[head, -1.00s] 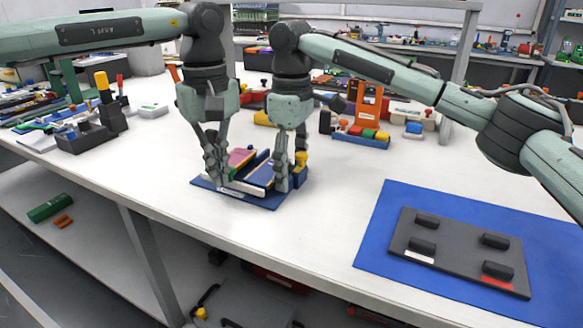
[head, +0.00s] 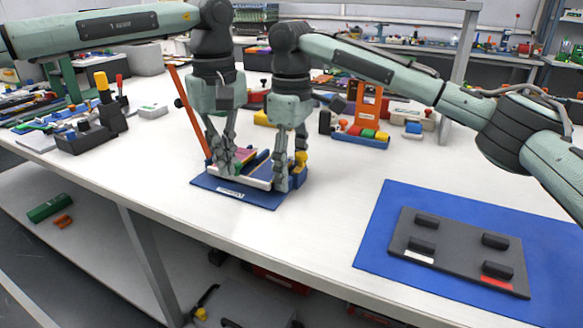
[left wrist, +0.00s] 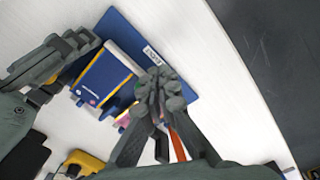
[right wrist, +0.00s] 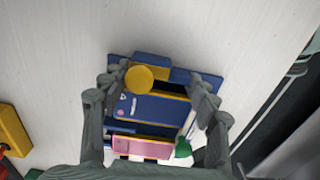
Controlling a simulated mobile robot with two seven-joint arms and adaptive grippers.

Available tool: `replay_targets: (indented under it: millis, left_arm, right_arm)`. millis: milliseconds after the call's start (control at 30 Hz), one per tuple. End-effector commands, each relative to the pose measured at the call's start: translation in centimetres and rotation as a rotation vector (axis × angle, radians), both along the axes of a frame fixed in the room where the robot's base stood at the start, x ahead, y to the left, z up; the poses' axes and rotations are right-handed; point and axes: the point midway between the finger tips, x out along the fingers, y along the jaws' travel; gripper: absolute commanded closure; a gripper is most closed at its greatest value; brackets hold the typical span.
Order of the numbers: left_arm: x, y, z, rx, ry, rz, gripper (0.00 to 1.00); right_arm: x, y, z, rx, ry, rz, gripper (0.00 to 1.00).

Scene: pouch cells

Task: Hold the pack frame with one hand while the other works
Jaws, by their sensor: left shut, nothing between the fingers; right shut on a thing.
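The pack frame, a blue base plate (head: 262,202) with a white label on its front edge, lies on the white bench. On it are a white bar (head: 258,184), blue walls, a blue cell with a yellow edge (right wrist: 155,107) and a pink cell (right wrist: 140,147). A yellow knob (right wrist: 140,78) stands at one end. My right gripper (head: 290,174) is shut on the frame, its fingers on either side in the right wrist view. My left gripper (head: 228,169) is shut and empty at the bar's left end. Its fingertips (left wrist: 160,85) hide part of the frame.
A long orange rod (head: 190,115) leans behind my left gripper; its lower end is hidden. A blue mat (head: 375,245) with a dark handled plate (head: 460,255) lies at the right. Part bins (head: 85,138) and an orange stand (head: 368,105) are farther back. The front bench is clear.

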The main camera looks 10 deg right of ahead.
Motion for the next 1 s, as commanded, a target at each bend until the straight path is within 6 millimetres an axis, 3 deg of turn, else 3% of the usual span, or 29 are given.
replay_targets:
  millis: [600,1000]
  left_arm:
    - [-1.0,0.8,4.8,0.001,0.0,0.002,1.0]
    - [-1.1,0.9,5.3,0.001,0.0,0.001,1.0]
  right_arm:
    - [0.0,0.0,0.0,0.001,0.0,0.0,0.76]
    - [0.0,0.0,0.0,0.001,-0.001,-0.002,0.76]
